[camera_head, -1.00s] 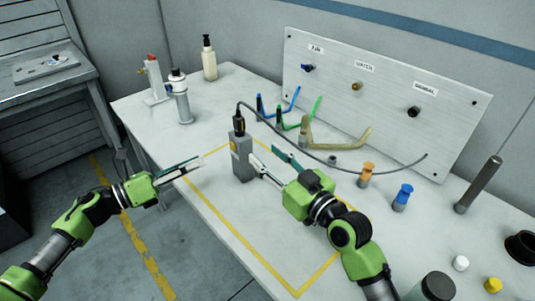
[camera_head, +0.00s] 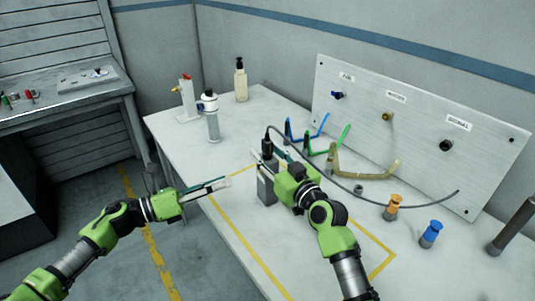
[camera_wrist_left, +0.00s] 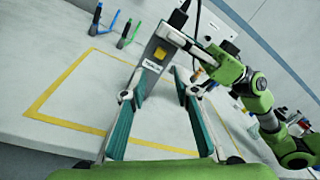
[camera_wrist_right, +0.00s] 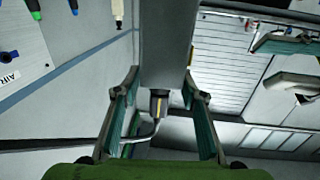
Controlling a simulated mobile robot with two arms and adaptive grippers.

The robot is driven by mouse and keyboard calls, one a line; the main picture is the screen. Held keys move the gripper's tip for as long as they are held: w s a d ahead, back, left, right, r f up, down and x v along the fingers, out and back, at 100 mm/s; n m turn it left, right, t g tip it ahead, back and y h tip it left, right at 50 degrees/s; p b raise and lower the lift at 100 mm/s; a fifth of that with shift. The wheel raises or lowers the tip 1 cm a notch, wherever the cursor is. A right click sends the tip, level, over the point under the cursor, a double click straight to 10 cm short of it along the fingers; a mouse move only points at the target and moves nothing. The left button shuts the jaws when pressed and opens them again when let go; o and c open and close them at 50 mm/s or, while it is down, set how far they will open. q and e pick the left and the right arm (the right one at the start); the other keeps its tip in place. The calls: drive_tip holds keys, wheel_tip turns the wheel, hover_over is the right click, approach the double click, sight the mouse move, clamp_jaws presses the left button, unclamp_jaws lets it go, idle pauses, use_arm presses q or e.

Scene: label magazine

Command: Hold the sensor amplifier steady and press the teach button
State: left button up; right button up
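The sensor amplifier (camera_head: 267,188) is a grey upright box with a black cable plug on top, standing on the table. In the left wrist view the amplifier (camera_wrist_left: 150,80) shows a small orange square and a white label on its face. My right gripper (camera_head: 268,153) is at its upper part, and in the right wrist view the box (camera_wrist_right: 166,40) lies between its spread fingers. I cannot tell whether they touch it. My left gripper (camera_head: 226,183) is open and empty, to the left of the amplifier and apart from it, with its fingers pointing toward it.
A panel (camera_head: 415,125) with labelled ports stands behind. Blue, green and tan bent tubes (camera_head: 365,168) lie before it. Orange (camera_head: 393,206) and blue (camera_head: 431,234) fittings stand to the right. A bottle (camera_head: 241,80) is at the back left. Yellow tape outlines the amplifier area.

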drive_tip(key=shift+w, duration=0.1)
clamp_jaws()
use_arm(q)
clamp_jaws()
idle(1.0)
